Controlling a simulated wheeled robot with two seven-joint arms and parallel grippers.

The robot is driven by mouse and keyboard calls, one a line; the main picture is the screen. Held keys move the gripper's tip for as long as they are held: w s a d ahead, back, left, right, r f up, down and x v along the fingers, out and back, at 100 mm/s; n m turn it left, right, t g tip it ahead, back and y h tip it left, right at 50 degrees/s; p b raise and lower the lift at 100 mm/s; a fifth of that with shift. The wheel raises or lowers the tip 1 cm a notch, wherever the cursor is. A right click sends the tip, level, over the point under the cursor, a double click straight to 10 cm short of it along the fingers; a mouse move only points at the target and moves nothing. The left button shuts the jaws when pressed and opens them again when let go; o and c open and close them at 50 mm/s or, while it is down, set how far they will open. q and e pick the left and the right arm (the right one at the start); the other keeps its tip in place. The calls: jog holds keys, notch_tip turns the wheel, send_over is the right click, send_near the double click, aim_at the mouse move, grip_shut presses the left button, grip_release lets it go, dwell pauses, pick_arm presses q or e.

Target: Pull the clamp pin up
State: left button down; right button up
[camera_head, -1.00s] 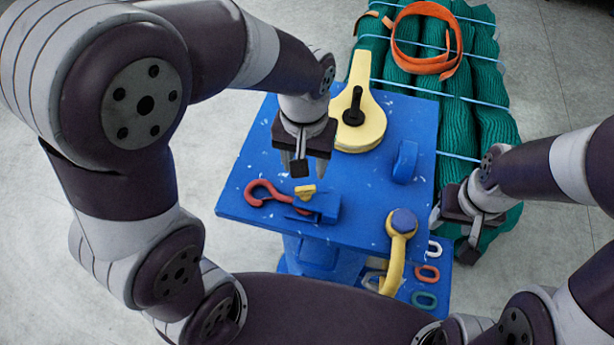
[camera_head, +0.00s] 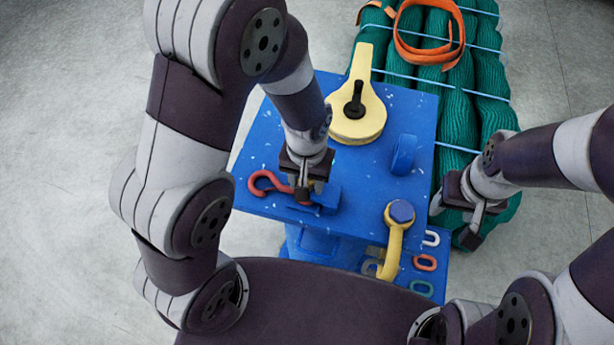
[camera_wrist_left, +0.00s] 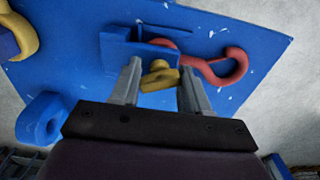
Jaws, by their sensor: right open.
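The yellow clamp pin (camera_wrist_left: 160,76) stands on the blue clamp (camera_wrist_left: 138,48), which sits on the blue table top (camera_head: 262,150). A red hook (camera_wrist_left: 222,66) runs into the clamp; it also shows in the head view (camera_head: 262,184). My left gripper (camera_head: 308,190) is over the clamp and hides the pin in the head view. In the left wrist view, its fingers (camera_wrist_left: 160,88) are apart, one on each side of the pin. I see no firm grip on the pin. My right gripper (camera_head: 472,220) is open and empty, right of the table.
A yellow lever plate with a black handle (camera_head: 356,118) lies at the table's back. A blue bracket (camera_head: 403,155) and a yellow shackle with a blue cap (camera_head: 392,245) are to the right. Green net bundles (camera_head: 462,115) with an orange strap (camera_head: 402,45) lie behind.

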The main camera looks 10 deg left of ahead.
pick_arm(q)
jog(key=shift+w+r, duration=0.1)
jog(key=shift+r, duration=1.65)
jog(key=shift+w+r, duration=0.1)
jog(key=shift+w, duration=0.05)
jog(key=c, duration=0.9)
grip_release()
